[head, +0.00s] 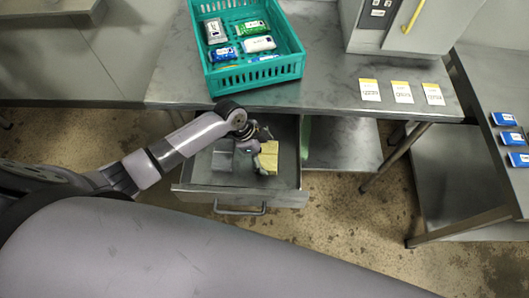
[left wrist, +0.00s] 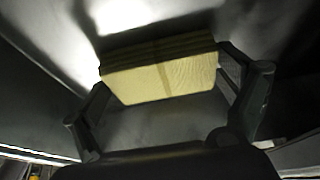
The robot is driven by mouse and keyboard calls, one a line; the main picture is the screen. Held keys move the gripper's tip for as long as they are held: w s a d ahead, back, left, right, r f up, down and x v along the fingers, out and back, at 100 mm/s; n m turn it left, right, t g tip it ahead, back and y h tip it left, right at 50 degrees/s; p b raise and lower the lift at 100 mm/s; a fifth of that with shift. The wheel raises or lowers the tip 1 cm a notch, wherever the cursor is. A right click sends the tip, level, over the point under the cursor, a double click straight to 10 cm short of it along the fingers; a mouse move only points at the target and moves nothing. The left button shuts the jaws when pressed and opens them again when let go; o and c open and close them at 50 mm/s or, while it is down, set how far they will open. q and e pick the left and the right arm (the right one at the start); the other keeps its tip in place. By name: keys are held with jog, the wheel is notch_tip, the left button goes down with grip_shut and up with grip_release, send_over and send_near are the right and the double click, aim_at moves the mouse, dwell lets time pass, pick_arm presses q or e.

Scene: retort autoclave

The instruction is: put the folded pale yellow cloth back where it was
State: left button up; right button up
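The folded pale yellow cloth (head: 269,155) shows at my left gripper (head: 262,160), over the open drawer (head: 285,181) under the table. In the left wrist view the cloth (left wrist: 160,72) spans the space between the two fingertips of my left gripper (left wrist: 162,70), which meet its left and right edges. The gripper looks shut on it. I cannot tell whether the cloth touches the drawer floor. My right gripper is not in view.
A grey item (head: 226,157) is in the drawer's left part. On the table (head: 330,75) are a teal crate (head: 255,80) of small packs and several labelled cards (head: 402,92). Blue packs (head: 512,138) lie on the right-hand table. A grey machine (head: 410,25) stands at the back.

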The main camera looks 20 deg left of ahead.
pick_arm(q)
jog(key=shift+o, duration=0.6)
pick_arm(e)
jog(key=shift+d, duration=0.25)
pick_arm(q)
jog(key=shift+r, duration=0.1)
jog(key=shift+r, duration=0.2)
jog(key=v, duration=1.1)
jog(key=shift+r+b, duration=0.3)
jog(key=shift+r, duration=0.05)
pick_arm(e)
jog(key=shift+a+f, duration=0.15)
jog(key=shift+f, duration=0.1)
pick_arm(q)
jog(key=shift+s+a, duration=0.1)
